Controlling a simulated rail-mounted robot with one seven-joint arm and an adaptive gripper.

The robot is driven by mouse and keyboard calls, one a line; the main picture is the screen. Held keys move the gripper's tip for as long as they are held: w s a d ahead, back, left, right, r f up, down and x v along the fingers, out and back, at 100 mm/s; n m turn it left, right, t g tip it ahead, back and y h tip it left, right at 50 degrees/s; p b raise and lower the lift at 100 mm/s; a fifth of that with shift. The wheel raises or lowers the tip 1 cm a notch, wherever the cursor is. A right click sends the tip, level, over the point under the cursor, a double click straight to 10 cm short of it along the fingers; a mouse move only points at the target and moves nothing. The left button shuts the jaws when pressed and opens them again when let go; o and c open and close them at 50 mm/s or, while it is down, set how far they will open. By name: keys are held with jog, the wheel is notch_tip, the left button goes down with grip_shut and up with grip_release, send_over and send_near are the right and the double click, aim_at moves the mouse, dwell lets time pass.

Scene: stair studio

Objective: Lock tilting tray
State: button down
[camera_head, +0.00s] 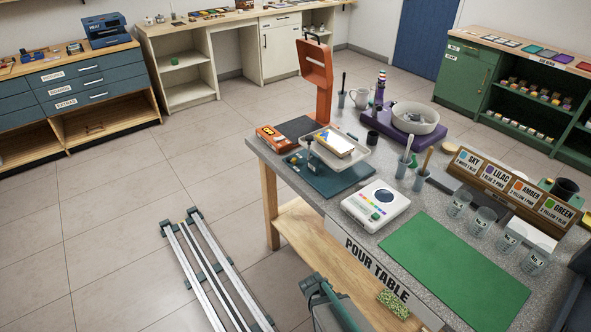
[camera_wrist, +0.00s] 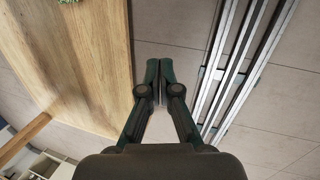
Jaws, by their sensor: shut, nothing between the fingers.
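The tilting tray (camera_head: 349,152) is a shallow pale tray on a dark teal base (camera_head: 341,185) at the far left end of the pour table. A yellow and white item (camera_head: 334,142) lies in it. A thin dark upright part (camera_head: 310,150) stands at its left side; I cannot tell whether this is the lock or how it is set. My gripper (camera_wrist: 159,65) is shut and empty in the wrist view, over the floor between the table's wooden lower shelf and the metal rails. The tray is not in the wrist view.
The pour table's lower shelf (camera_wrist: 75,60) is close left of my gripper. Metal rails (camera_head: 212,275) run along the floor. An orange stand (camera_head: 316,80), an orange box (camera_head: 276,137) and a white device (camera_head: 376,204) surround the tray. A green mat (camera_head: 455,270) lies clear nearer me.

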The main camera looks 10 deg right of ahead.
aim_at(295, 161)
jog(key=w+a+r+n+t+b, duration=0.1)
jog(key=w+r+n+t+b, duration=0.2)
jog(key=w, duration=0.5)
jog(key=w+a+r+n+t, duration=0.1)
jog(key=w+r+n+t, duration=0.15)
jog(key=w+r, duration=0.4)
jog(key=w+a+r+n+t+b, duration=0.1)
jog(key=w+r+n+t+b, duration=0.2)
jog(key=w, duration=0.6)
jog(key=w+r+n+t+y, duration=0.1)
jog(key=w+r+t, duration=0.2)
jog(key=r, duration=0.7)
jog(key=w+r+n+t+p, duration=0.1)
jog(key=w+r+t, duration=0.2)
jog(key=r, duration=0.8)
jog(key=shift+a+r+y+p, duration=0.2)
jog(key=shift+y+p, duration=0.1)
jog(key=shift+y, duration=0.1)
jog(key=shift+w+d+n, duration=0.1)
jog(key=shift+n, duration=0.15)
jog(key=p+x, duration=0.1)
jog(key=x, duration=1.2)
jog(key=shift+w, duration=0.4)
